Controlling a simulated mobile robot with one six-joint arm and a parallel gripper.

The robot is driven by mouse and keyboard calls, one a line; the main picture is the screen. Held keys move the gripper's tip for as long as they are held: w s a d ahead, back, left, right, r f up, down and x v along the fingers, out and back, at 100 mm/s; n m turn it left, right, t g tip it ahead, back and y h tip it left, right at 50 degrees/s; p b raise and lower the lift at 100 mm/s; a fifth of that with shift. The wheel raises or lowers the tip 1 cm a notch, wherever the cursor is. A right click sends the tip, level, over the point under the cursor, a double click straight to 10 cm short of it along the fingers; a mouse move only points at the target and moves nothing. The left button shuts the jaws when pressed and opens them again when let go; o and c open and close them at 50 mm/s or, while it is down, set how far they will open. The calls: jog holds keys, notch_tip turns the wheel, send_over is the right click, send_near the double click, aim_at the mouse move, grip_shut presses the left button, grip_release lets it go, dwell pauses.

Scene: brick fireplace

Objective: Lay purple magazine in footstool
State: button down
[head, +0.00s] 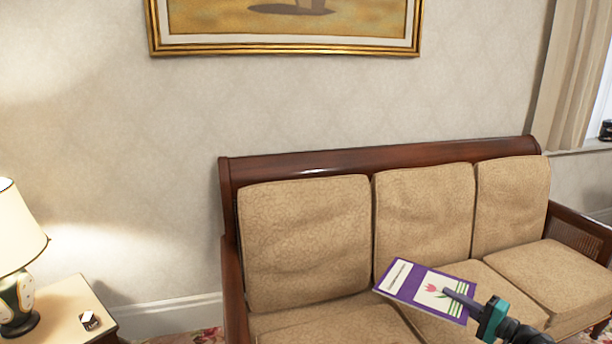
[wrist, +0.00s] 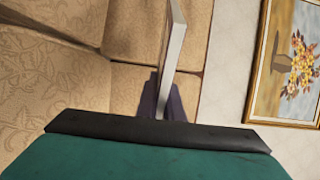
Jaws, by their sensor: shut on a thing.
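The purple magazine (head: 425,289) has a white panel with a pink tulip and green stripes on its cover. My gripper (head: 462,298) is shut on its right edge and holds it up in front of the sofa seat, slightly tilted. In the wrist view the magazine (wrist: 174,50) shows edge-on as a thin pale slab rising from between the fingers (wrist: 163,105). The footstool is not in view in either picture.
A tan cushioned sofa (head: 305,240) with a dark wooden frame fills the middle and right. A side table (head: 62,312) with a lamp (head: 18,240) and a small box (head: 89,320) stands at left. A framed painting (head: 285,45) hangs above the sofa.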

aim_at(400, 296)
jog(key=a+r+y, duration=0.1)
jog(key=a, duration=0.4)
jog(key=w+a+r+n+g, duration=0.1)
jog(key=a+r, duration=0.1)
jog(key=a, duration=0.3)
jog(key=a+r+n+g+y, duration=0.1)
jog(key=a+r, duration=0.1)
jog(key=a, duration=0.3)
jog(key=shift+w+a+r+y, duration=0.1)
jog(key=shift+w+a+y, duration=0.2)
jog(key=shift+w+a, duration=0.1)
jog(key=s+a+r+n+g+y, duration=0.1)
jog(key=s+a+r, duration=0.1)
jog(key=a, duration=0.5)
jog(key=s+a+r+n+g+y, duration=0.1)
jog(key=s+a+r, duration=0.2)
jog(key=a, duration=0.3)
notch_tip(400, 296, up, 18)
jog(key=p, duration=2.6)
jog(key=shift+w+r+h+p, duration=0.25)
jog(key=shift+w+h+p, duration=0.05)
jog(key=shift+w+p, duration=0.1)
jog(key=shift+d, duration=0.1)
